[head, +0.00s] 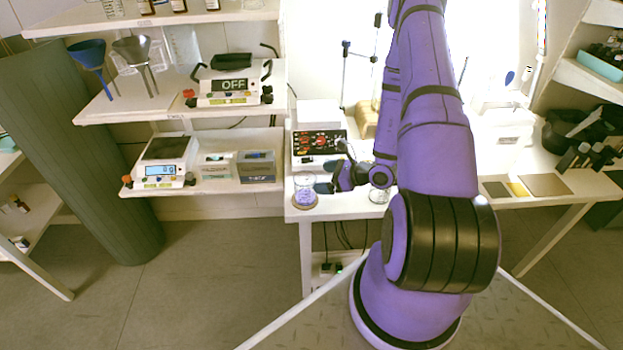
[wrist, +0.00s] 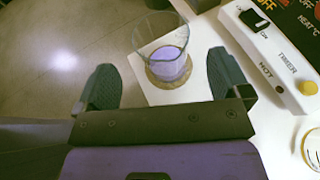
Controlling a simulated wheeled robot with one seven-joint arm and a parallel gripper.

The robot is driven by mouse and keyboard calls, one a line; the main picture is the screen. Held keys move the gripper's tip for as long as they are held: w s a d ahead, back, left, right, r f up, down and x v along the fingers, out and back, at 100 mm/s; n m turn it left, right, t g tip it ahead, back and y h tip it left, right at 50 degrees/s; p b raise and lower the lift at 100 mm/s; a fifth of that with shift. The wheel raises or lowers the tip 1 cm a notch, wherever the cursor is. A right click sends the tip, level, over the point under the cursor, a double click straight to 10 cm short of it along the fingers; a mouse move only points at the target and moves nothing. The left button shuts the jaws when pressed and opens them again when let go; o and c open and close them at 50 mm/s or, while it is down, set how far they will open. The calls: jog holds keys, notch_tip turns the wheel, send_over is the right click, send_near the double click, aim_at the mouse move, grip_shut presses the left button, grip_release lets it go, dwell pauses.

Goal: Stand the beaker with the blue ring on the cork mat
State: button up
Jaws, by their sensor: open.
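A clear glass beaker (head: 305,184) with blue-violet colour in its lower part stands upright at the left front corner of the white bench; it also shows in the wrist view (wrist: 164,50). I cannot make out a separate blue ring on it. It rests on a round cork mat (head: 305,204), whose tan edge (wrist: 176,97) shows under the beaker in the wrist view. My gripper (wrist: 163,82) is open and empty. Its fingers are apart from the beaker, which lies just beyond them. In the head view my gripper (head: 334,186) is right of the beaker.
A hotplate (head: 319,146) with a black panel stands behind the beaker; its control edge (wrist: 277,55) is at the right in the wrist view. Another glass vessel (head: 378,196) with a yellow rim (wrist: 310,150) stands to the right. The bench's edge is close on the left.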

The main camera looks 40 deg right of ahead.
jog(key=v, duration=0.4)
jog(key=a+r+n+g+y, duration=0.1)
jog(key=a+r+n+g, duration=0.3)
jog(key=r, duration=0.5)
jog(key=s+a+r+n+g+y, duration=0.1)
jog(key=a+r+n+g, duration=0.1)
jog(key=a+r+n, duration=0.5)
jog(key=a+r+n+g+y, duration=0.1)
jog(key=a+r+n+g, duration=0.3)
jog(key=r, duration=0.6)
jog(key=s+a+r+n+t+h, duration=0.2)
jog(key=s+r+n+h, duration=0.3)
jog(key=s+r+n, duration=0.2)
jog(key=s+a+r+n+t+h, duration=0.2)
jog(key=s+r+n+h, duration=0.3)
jog(key=s+r+n, duration=0.2)
jog(key=v, duration=0.5)
jog(key=shift+s, duration=0.3)
